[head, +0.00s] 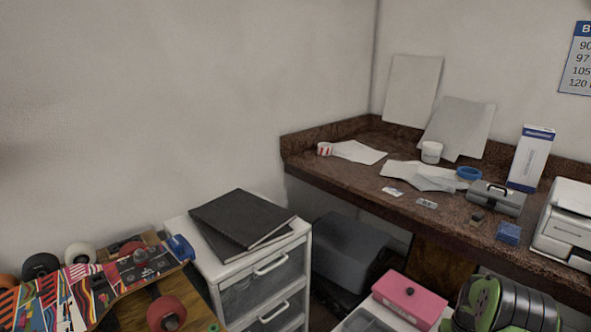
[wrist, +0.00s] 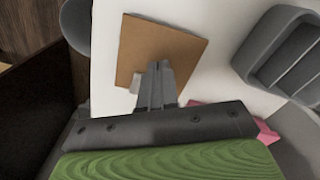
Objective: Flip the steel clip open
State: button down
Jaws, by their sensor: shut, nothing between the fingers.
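In the wrist view my gripper (wrist: 160,68) is shut and empty, its fingers together over a flat brown board (wrist: 180,45) on a white surface. A small pale piece (wrist: 135,84) shows beside the fingers at the board's lower edge. I cannot tell whether it is the steel clip, as the fingers cover most of that spot. I cannot make out a steel clip clearly in either view. My gripper does not show in the head view, where part of my green and black arm stands at the lower right.
A grey divided tray (wrist: 285,55) stands right of the board. A pink box (head: 410,297) lies on the white top at the lower right. A grey toolbox (head: 497,199) and papers lie on the brown counter (head: 340,178). A skateboard (head: 110,280) is at the lower left.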

notch_tip(320, 180, up, 8)
jog(key=p, duration=0.4)
jog(key=shift+f+p, duration=0.25)
jog(key=shift+p, duration=0.1)
jog(key=s+a+r+n+t+p, duration=0.1)
jog(key=s+a+r, duration=0.1)
jog(key=a+r, duration=0.55)
jog(key=s+a+r+t+h+p, duration=0.15)
jog(key=a+r, duration=0.25)
jog(key=r, duration=0.6)
jog(key=s+a+r+n+y+p, duration=0.1)
jog(key=a+r+p, duration=0.1)
jog(key=a+r, duration=0.55)
jog(key=s+a+r+n+t+p, duration=0.1)
jog(key=s+a+r, duration=0.3)
jog(key=s, duration=0.5)
jog(key=s+a+r+n+t+p, duration=0.1)
jog(key=s+a+r+t+p, duration=0.1)
jog(key=s+a+r, duration=0.3)
jog(key=s+a, duration=0.1)
jog(key=s, duration=0.2)
jog(key=shift+s, duration=0.35)
